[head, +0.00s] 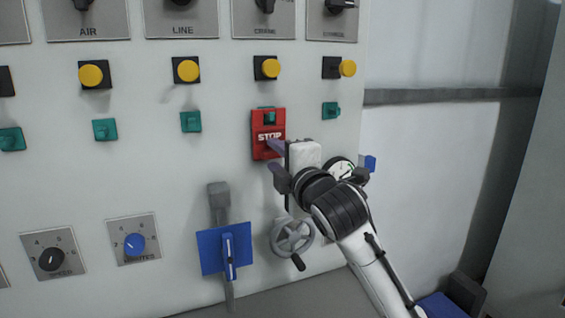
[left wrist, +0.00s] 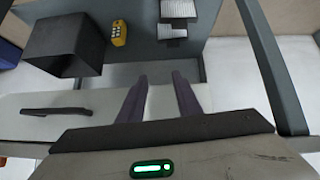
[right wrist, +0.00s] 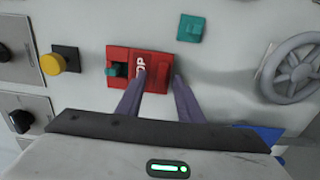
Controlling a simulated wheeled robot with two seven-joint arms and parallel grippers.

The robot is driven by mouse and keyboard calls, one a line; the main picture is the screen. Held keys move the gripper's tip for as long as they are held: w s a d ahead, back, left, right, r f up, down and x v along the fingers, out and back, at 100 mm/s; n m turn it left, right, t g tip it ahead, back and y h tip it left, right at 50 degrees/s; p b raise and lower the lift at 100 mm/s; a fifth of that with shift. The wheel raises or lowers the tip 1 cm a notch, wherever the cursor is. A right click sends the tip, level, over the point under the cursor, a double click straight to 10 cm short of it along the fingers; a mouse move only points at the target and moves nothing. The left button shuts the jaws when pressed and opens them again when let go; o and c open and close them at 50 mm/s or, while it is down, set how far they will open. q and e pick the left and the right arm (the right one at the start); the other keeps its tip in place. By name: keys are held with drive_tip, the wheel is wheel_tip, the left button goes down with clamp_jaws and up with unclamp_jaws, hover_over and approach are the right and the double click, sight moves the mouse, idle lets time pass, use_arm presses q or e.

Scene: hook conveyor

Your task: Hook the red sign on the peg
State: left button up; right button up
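The red sign (head: 262,146), lettered STOP, is upright and close against the pale panel. A green peg (head: 267,115) shows through the opening at its top, and the sign appears to hang on it. My right gripper (head: 276,158) is at the sign's lower right. In the right wrist view its fingers are apart, one tip overlapping the red sign (right wrist: 150,58) and the other just past its edge. Whether a finger touches the sign cannot be told. My left gripper (left wrist: 161,78) is open and empty, away from the panel; it is not in the head view.
Other green pegs (head: 191,122) and yellow buttons (head: 186,70) line the panel. A handwheel (head: 292,238), a gauge (head: 342,168) and a blue lever plate (head: 212,254) are below. The left wrist view shows a dark open box (left wrist: 65,48) and a yellow handset (left wrist: 119,33).

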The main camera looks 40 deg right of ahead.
drive_tip(key=b+v, duration=0.3)
drive_tip(key=v, duration=0.7)
drive_tip(key=shift+b, duration=0.4)
